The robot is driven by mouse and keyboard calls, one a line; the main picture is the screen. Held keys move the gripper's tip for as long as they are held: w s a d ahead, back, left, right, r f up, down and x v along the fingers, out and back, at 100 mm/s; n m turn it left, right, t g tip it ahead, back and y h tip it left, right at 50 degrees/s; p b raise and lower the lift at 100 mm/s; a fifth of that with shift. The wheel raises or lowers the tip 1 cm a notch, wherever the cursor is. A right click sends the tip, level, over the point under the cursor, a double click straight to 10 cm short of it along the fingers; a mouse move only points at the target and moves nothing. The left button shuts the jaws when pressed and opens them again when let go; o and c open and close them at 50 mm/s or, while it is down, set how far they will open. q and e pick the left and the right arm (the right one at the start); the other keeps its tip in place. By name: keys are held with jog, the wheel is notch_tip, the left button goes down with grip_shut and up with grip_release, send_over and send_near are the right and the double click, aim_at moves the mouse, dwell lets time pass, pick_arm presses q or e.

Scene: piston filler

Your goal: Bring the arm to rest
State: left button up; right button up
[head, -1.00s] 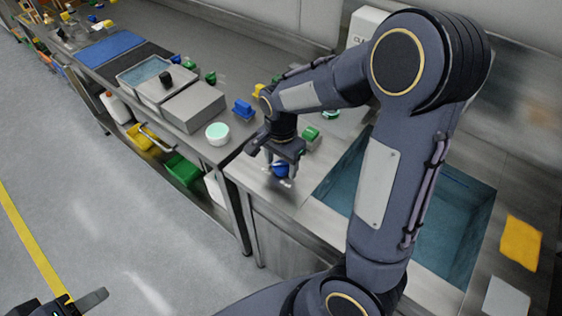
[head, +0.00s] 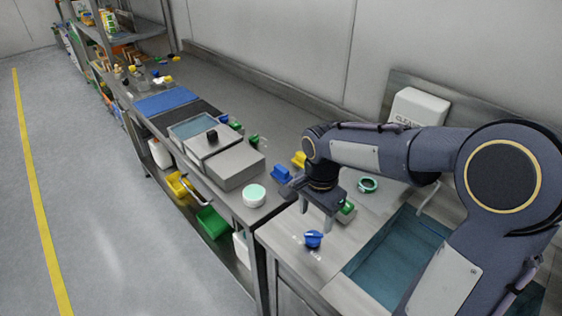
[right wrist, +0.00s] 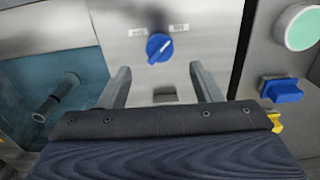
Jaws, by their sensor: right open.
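My right gripper (head: 316,216) is open and empty over the steel counter beside the sink. A blue rotary knob (head: 313,239) stands on the counter just in front of the fingers, apart from them. In the right wrist view the two fingers (right wrist: 163,82) point up the picture, with the blue knob (right wrist: 159,47) centred beyond their tips. The knob's white mark slants toward the upper right, and two small labels sit on either side above it. My left gripper is not in view.
The teal-lined sink (head: 392,262) lies right of the knob. A green-lidded white tub (head: 254,195), a blue block (head: 281,174) and a grey box (head: 234,169) stand on the left counter. The floor at left is clear.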

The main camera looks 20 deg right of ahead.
jog(key=s+a+r+n+t+y, duration=0.2)
jog(key=s+n+t, duration=0.1)
jog(key=s+n, duration=0.3)
jog(key=s+a+r+n+t+y, duration=0.1)
jog(key=s+a+r+n+t, duration=0.1)
jog(key=s+n, duration=0.4)
jog(key=shift+s+t+y, duration=0.4)
jog(key=shift+s, duration=2.05)
